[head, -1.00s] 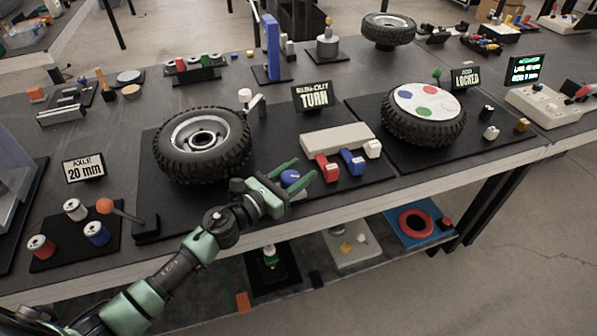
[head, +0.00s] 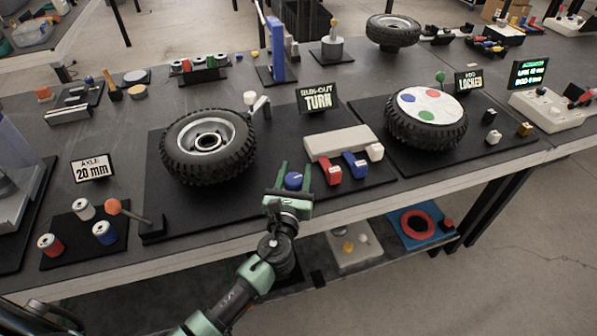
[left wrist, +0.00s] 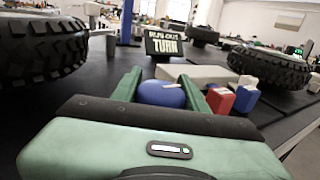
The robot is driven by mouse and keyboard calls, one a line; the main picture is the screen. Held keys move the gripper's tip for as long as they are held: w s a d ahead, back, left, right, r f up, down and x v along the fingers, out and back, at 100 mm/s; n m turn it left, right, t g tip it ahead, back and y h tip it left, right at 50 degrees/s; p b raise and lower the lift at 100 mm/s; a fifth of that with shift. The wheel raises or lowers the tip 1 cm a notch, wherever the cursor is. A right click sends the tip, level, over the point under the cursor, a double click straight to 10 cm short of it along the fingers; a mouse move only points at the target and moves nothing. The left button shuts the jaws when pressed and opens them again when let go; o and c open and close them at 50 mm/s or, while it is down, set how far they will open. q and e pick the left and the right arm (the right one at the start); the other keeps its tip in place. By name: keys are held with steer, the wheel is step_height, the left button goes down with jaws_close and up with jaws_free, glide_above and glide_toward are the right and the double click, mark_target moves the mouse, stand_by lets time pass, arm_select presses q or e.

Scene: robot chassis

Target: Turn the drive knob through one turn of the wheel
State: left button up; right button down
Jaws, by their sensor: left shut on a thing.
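The drive knob (head: 293,180) is a round blue knob with a white mark on top, on the black mat in front of the RUN-OUT sign, which reads TURN (head: 318,97). My left gripper (head: 294,176) has one green finger on each side of the knob and is shut on it. In the left wrist view the knob (left wrist: 161,94) sits between the two fingers, its lower part hidden by the gripper body. The wheel (head: 208,146), a black tyre on a silver rim, lies flat left of the knob. My right gripper is not in view.
A red block (head: 329,172) and a blue block (head: 356,165) stand close right of the knob, below a pale bar (head: 338,142). A second wheel (head: 426,119) with coloured discs lies farther right. An orange-tipped lever (head: 114,206) stands at the left front.

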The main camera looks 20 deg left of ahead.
mark_target(296, 189)
arm_select(q)
steer(key=shift+s+a+n+g+y+b, duration=0.1)
steer(key=shift+a+n+g+y+b, duration=0.2)
steer(key=shift+n+y, duration=0.65)
steer(key=shift+s+a+n+g+y+b, duration=0.1)
steer(key=shift+n+g+y, duration=0.35)
steer(key=shift+y, duration=0.8)
steer(key=shift+a+n+g+y+b, duration=0.1)
steer(key=shift+n+g+y+b, duration=0.15)
steer(key=shift+n+y, duration=0.7)
steer(key=shift+y, duration=0.35)
steer(key=o, duration=1.4)
steer(key=shift+v, duration=3.9)
steer(key=shift+r, duration=0.1)
